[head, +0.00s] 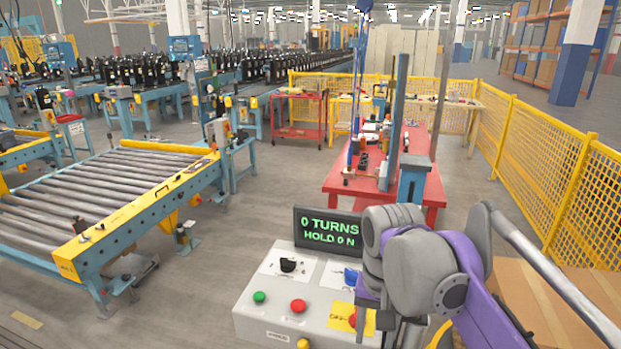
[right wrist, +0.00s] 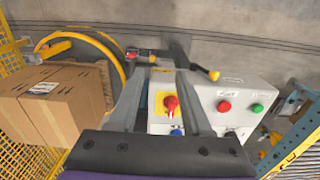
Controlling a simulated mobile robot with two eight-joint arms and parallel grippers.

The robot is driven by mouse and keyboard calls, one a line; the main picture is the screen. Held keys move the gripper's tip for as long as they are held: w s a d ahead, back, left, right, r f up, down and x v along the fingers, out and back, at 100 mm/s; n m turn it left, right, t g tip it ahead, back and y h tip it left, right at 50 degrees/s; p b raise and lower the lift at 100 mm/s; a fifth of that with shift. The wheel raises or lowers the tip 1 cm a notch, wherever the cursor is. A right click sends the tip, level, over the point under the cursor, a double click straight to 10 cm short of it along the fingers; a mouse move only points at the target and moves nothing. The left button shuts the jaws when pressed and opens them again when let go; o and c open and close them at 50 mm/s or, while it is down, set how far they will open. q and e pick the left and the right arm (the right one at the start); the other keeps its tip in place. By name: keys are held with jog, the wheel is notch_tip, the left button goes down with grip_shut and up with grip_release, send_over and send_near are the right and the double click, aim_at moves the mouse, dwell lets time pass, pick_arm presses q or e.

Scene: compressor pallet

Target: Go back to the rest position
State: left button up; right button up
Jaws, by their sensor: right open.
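My right gripper (head: 372,312) hangs over the right side of a grey control box (head: 268,305) in the head view. Its jaws (right wrist: 158,62) are open in the right wrist view, with nothing held between them. A red knob on a yellow plate (right wrist: 171,104) and a blue knob (right wrist: 176,132) appear between the fingers in that view; I cannot tell how far below they are. The box carries a green button (head: 260,297), a red button (head: 298,306) and a black knob (head: 288,265). My left gripper is not in view.
A display (head: 328,231) behind the box reads "0 TURNS HOLD 0 N". A roller conveyor (head: 150,215) stands at left, a red table (head: 436,190) ahead. Yellow fencing (head: 550,165) and cardboard boxes (right wrist: 62,100) are at the right side. Floor between conveyor and table is clear.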

jog(key=s+d+f+n+t, duration=0.1)
jog(key=s+d+f+t, duration=0.1)
jog(key=s+f, duration=0.5)
jog(key=s+d+f+n+t, duration=0.2)
jog(key=s+f, duration=0.5)
jog(key=f, duration=0.5)
jog(key=shift+d+f+t, duration=0.4)
jog(key=shift+d+t, duration=0.3)
jog(key=shift+d, duration=0.55)
